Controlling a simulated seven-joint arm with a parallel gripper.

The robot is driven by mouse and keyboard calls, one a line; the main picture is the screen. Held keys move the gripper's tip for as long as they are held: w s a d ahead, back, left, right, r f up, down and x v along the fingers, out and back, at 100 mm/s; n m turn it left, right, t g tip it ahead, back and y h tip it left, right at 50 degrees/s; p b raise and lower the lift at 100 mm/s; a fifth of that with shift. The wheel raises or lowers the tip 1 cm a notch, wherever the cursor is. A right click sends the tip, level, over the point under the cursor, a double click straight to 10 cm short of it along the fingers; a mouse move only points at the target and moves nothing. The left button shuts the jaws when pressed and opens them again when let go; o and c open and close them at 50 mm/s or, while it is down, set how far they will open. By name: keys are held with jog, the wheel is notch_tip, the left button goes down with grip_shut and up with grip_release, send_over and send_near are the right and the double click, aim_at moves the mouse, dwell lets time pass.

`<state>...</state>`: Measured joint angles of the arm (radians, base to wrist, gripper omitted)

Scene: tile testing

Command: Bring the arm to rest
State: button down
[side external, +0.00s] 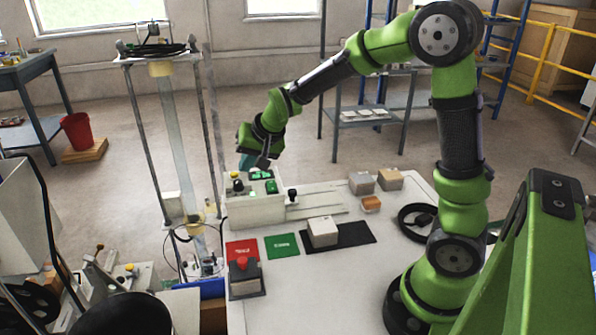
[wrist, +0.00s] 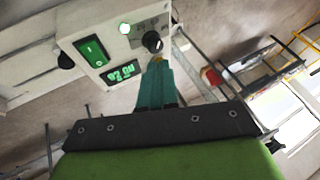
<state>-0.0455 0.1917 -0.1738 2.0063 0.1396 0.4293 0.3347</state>
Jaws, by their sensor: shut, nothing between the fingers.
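My green arm reaches left across the white table (side external: 350,275) from its base on the right. My gripper (side external: 248,163) has teal fingers and hangs just above a white control box (side external: 255,210) at the table's far left. In the wrist view the gripper (wrist: 158,66) is shut and empty. Its fingertips overlap the box's panel by a black knob (wrist: 152,41); I cannot tell whether they touch.
A grey tile (side external: 322,232) lies on a black mat (side external: 355,235). Red (side external: 242,249) and green (side external: 282,245) squares and a red-button box (side external: 246,276) are at the front left. Blocks (side external: 390,179) stand at the back. A tall clear tube (side external: 176,140) rises beside the table.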

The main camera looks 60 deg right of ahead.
jog(key=s+a+r+n+y, duration=0.1)
jog(key=s+a+r+n, duration=0.1)
jog(key=s, duration=0.9)
jog(key=s+a+r+n+y, duration=0.1)
jog(key=s+a+r, duration=0.4)
jog(key=s, duration=0.6)
jog(key=shift+s+a+r+n, duration=0.2)
jog(key=shift+s+r+n, duration=0.15)
jog(key=shift+r+n, duration=0.5)
jog(key=shift+f, duration=0.1)
